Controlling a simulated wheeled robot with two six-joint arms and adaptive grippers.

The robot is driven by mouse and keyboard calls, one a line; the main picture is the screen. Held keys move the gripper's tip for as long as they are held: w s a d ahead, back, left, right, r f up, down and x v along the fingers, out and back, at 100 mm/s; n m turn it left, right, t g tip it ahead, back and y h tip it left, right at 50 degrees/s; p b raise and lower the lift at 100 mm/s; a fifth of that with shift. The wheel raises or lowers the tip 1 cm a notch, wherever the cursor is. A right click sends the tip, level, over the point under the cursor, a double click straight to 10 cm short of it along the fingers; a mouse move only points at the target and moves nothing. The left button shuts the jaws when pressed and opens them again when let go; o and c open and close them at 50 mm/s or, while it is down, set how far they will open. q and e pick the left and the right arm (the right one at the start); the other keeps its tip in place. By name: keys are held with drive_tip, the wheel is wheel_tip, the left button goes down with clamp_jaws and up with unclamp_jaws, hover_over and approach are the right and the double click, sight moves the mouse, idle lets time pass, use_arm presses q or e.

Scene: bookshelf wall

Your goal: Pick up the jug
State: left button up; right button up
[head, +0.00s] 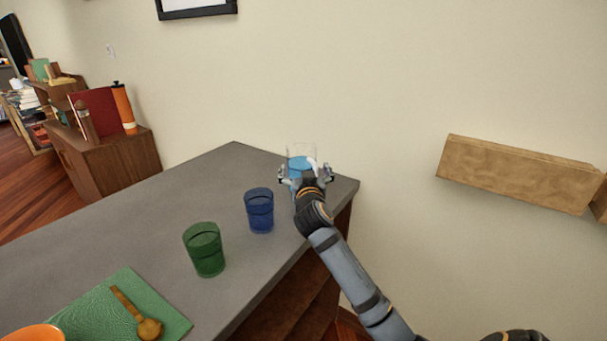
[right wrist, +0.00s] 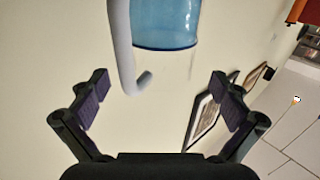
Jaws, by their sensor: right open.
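The jug (head: 301,160) stands near the far right corner of the grey counter. It is clear with blue in its lower part, and my right gripper partly hides it. In the right wrist view the jug's blue part (right wrist: 168,25) is at the top, with its pale grey handle (right wrist: 122,50) hanging to the left. My right gripper (head: 306,175) is at the jug's near side, its fingers spread. In the right wrist view the open fingers (right wrist: 160,92) have the handle's lower end between them in the picture; I see no contact. My left gripper is out of view.
A blue glass (head: 259,211) and a green glass (head: 204,250) stand on the counter (head: 150,225). A green mat (head: 85,315) with a wooden spoon (head: 135,312) and an orange bowl (head: 32,334) are at the front left. A wooden wall shelf (head: 515,175) is at right.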

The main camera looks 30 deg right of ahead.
sight(303, 164)
drive_tip(key=x, duration=0.2)
drive_tip(key=shift+w+p, duration=0.35)
drive_tip(key=shift+p, duration=0.05)
drive_tip(key=shift+f+x, duration=0.25)
drive_tip(key=shift+x, duration=0.95)
drive_tip(key=shift+w+d, duration=0.1)
drive_tip(key=shift+r, duration=0.1)
drive_tip(key=c, duration=1.5)
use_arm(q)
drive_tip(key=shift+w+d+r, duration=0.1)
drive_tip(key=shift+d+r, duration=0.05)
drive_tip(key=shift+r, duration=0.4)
use_arm(e)
drive_tip(key=shift+c, duration=0.9)
drive_tip(key=shift+r, duration=0.1)
